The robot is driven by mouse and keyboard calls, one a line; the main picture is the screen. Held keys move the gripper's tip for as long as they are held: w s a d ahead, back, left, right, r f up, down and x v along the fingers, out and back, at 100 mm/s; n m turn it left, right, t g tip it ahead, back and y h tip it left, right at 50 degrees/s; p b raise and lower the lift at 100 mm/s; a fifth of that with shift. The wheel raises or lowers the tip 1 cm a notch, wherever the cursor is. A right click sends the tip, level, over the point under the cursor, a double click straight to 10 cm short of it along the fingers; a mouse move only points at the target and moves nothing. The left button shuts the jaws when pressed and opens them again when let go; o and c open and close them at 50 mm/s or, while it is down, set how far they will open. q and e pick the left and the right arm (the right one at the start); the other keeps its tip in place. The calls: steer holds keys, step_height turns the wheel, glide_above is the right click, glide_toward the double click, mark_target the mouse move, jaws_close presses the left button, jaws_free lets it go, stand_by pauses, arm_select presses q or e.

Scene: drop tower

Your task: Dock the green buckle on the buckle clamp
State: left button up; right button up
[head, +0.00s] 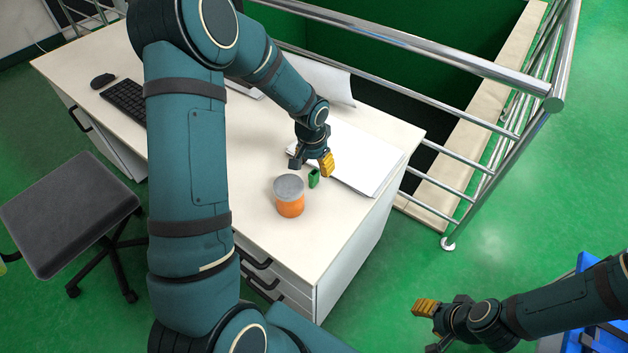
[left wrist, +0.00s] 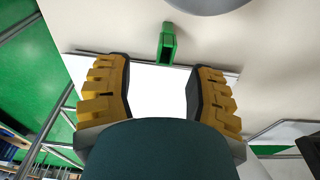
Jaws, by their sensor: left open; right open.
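The green buckle (head: 314,178) stands on the white desk, by the edge of a white paper stack. It also shows in the left wrist view (left wrist: 168,48), ahead of the gap between my fingers. My left gripper (head: 311,164) is open and empty, close to the buckle on its far side; its yellow-padded fingers also show in the left wrist view (left wrist: 161,70). My right gripper (head: 428,328) is open and empty, away from the desk over the green floor. I cannot make out the buckle clamp in either view.
An orange can with a grey top (head: 290,206) stands just left of the buckle. Papers (head: 365,160) lie at the desk's right. A keyboard (head: 125,101) and mouse (head: 103,81) lie at left. Metal railings (head: 420,58) run behind the desk (head: 252,192). A stool (head: 68,208) stands at left.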

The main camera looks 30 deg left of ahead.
mark_target(314, 174)
arm_select(q)
steer(key=f, duration=0.2)
steer(key=f+b, duration=0.1)
steer(key=f, duration=0.2)
steer(key=shift+w+a+f, duration=0.3)
steer(key=shift+a, duration=0.05)
steer(key=shift+r, duration=0.1)
jaws_close()
